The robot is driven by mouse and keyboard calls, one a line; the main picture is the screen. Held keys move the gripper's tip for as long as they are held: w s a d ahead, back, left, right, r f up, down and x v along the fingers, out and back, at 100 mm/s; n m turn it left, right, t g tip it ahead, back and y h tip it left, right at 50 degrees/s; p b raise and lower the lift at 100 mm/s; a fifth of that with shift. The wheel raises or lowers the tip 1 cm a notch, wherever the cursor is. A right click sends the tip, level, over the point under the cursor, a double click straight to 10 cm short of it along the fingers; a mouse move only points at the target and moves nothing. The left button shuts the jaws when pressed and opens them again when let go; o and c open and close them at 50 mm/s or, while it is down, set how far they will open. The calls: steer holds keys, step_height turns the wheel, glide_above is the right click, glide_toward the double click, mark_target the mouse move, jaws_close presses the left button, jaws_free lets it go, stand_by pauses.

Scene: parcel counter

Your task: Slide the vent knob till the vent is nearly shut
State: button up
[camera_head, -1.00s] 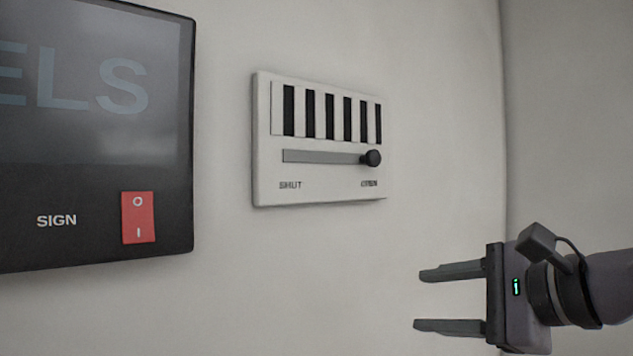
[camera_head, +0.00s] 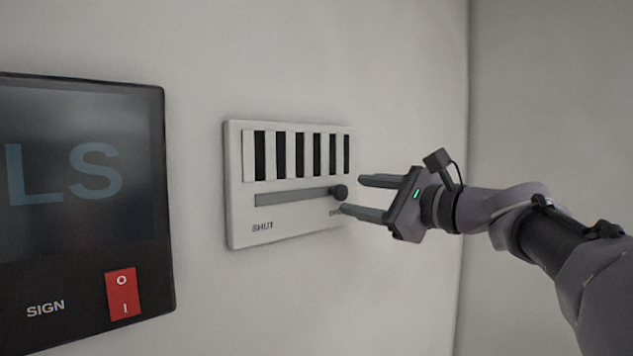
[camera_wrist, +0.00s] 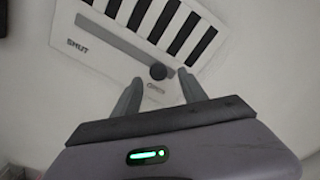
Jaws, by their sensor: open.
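The vent (camera_head: 240,215) is a white wall plate with dark open slots along its top and a grey slide track (camera_head: 290,197) below them. The black round vent knob (camera_head: 338,192) stands at the right end of the track, the OPEN end. SHUT is printed at the left end. My gripper (camera_head: 352,195) is open and empty just right of the knob, one finger higher and one lower than it. In the wrist view the knob (camera_wrist: 158,71) shows just beyond and between the fingertips (camera_wrist: 160,90). I see no contact, and the exact gap is hard to tell.
A black sign panel (camera_head: 80,250) with a red rocker switch (camera_head: 123,293) is on the wall to the left. A wall corner runs down right of the vent. The wall between panel and vent is bare.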

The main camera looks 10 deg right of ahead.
mark_target(344, 193)
steer(key=shift+w+a+r+p, duration=0.2)
steer(key=shift+w+a+p, duration=0.15)
steer(key=shift+w+a, duration=0.8)
steer(key=shift+w+f, duration=0.2)
steer(key=shift+w, duration=0.1)
steer(key=shift+s, duration=0.2)
steer(key=c, duration=0.5)
jaws_close()
